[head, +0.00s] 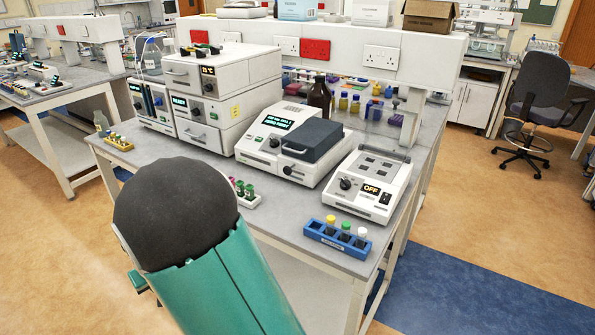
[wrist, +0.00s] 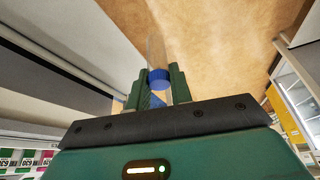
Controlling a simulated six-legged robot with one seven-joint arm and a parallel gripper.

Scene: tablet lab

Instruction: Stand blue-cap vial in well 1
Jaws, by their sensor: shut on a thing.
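In the wrist view my gripper (wrist: 159,84) is shut on the blue-cap vial. The blue cap (wrist: 158,78) sits between the green fingers, and the clear vial body (wrist: 155,48) points away beyond the fingertips. In the head view my arm's dark rounded part and green link fill the lower left; my gripper and the held vial do not show there. A white block unit (head: 358,186) with several square wells (head: 378,165) and an OFF display stands at the bench's right end. I cannot read which is well 1.
A blue rack (head: 311,231) with yellow-, green- and white-capped vials stands at the bench's front edge. A small white rack (head: 248,201) with red and green caps is left of it. A balance-like unit (head: 264,151) and a brown bottle (head: 319,97) stand behind. Bench surface (head: 285,217) between racks is clear.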

